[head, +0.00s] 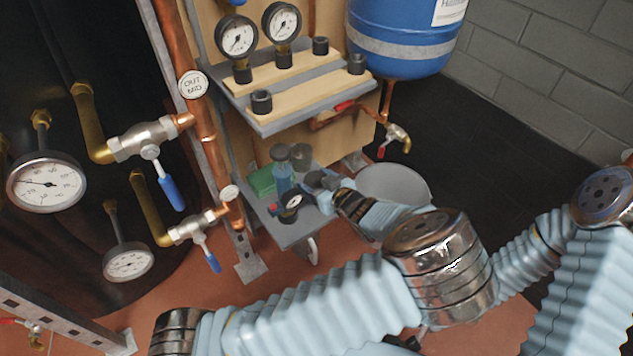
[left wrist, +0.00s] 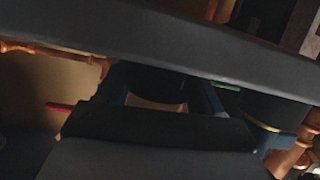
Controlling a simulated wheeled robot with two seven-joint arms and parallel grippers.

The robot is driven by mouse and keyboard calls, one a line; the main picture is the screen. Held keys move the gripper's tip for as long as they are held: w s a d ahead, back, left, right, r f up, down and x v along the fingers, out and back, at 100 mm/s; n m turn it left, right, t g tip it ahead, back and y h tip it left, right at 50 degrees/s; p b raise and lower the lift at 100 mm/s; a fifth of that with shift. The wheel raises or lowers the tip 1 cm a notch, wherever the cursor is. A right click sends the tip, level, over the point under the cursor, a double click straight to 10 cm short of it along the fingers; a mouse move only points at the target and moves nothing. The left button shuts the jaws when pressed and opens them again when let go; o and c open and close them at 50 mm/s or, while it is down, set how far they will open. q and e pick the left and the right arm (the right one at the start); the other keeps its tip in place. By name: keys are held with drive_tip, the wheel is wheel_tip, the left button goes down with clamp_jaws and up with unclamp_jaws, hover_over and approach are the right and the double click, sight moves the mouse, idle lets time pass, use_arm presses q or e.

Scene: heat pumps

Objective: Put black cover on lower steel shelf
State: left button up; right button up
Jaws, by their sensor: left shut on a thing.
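My left gripper (head: 312,184) reaches over the lower steel shelf (head: 288,236) from the right in the head view. In the left wrist view its two blue fingers are shut on a dark round piece, the black cover (left wrist: 155,86). The cover is hard to make out in the head view, and I cannot tell whether it touches the shelf. Other black covers stand on the upper shelf: one at its front (head: 261,101), one at the back (head: 320,46) and one at the right (head: 357,64). My right gripper is not in view.
The lower shelf also holds a green box (head: 262,181), a blue bottle (head: 283,178) and a small gauge (head: 291,201). The upper shelf (head: 287,121) overhangs close above.

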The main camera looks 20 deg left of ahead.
use_arm(q)
drive_tip(key=o, duration=1.1)
drive_tip(key=shift+f, duration=0.1)
drive_tip(key=shift+r, duration=0.2)
drive_tip(key=p+v, duration=0.2)
drive_tip(key=v, duration=1)
drive_tip(key=shift+p, duration=0.35)
drive_tip(key=shift+f, duration=0.1)
